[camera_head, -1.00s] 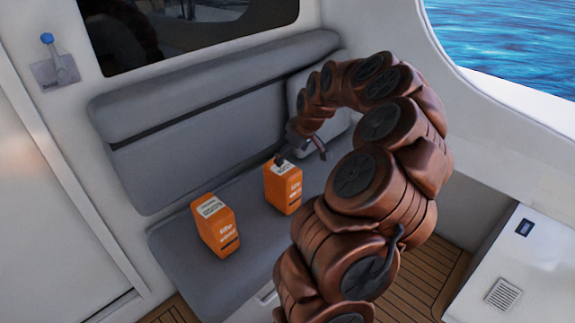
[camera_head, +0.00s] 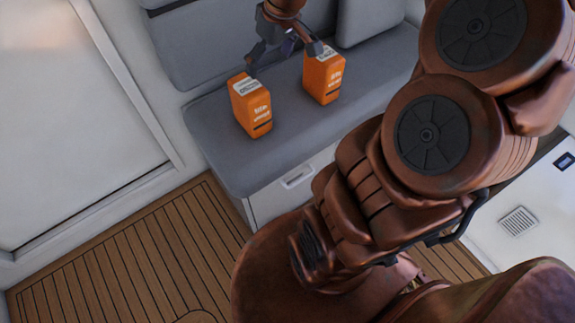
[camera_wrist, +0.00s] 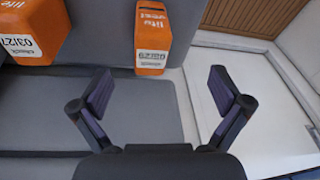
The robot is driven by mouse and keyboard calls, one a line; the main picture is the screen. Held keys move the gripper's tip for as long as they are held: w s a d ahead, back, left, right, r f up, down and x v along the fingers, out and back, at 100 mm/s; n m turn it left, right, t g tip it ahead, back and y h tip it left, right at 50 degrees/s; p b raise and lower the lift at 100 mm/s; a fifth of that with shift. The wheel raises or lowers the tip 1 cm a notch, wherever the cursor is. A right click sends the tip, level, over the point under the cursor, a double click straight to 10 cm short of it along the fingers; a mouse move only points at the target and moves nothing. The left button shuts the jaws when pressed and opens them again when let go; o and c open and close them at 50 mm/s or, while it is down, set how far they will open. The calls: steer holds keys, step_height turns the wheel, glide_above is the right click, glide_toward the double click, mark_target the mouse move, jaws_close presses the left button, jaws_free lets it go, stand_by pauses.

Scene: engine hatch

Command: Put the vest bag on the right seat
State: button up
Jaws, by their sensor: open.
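Two orange vest bags with white labels stand upright on the grey bench seat (camera_head: 225,155). In the head view the left bag (camera_head: 252,108) is nearer the seat's left end, and the right bag (camera_head: 324,78) is a little farther back. My gripper (camera_head: 285,60) is open and empty, with its fingers spread above and behind the bags. In the wrist view my gripper (camera_wrist: 160,92) points toward the left bag (camera_wrist: 152,35), which lies ahead of the gap between the fingers. The right bag (camera_wrist: 35,25) is partly cut off at upper left there.
A grey backrest (camera_head: 190,50) runs behind the seat. A white door (camera_head: 75,120) is at left, with wooden floor (camera_head: 130,255) in front. My arm covers much of the right side. A white cabinet (camera_head: 535,205) stands at far right.

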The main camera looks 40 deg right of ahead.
steer(key=s+a+f+g, duration=0.1)
steer(key=s+a, duration=0.3)
steer(key=s, duration=0.3)
steer(key=s+a+f+m+g, duration=0.1)
steer(key=s+a, duration=0.3)
steer(key=s, duration=0.4)
steer(key=s+a+f+m+g+h, duration=0.1)
steer(key=s+a+g, duration=0.1)
steer(key=s+a, duration=0.2)
steer(key=s, duration=0.3)
steer(key=shift+s+a+f, duration=0.25)
steer(key=shift+s+f, duration=0.05)
steer(key=shift+f, duration=0.1)
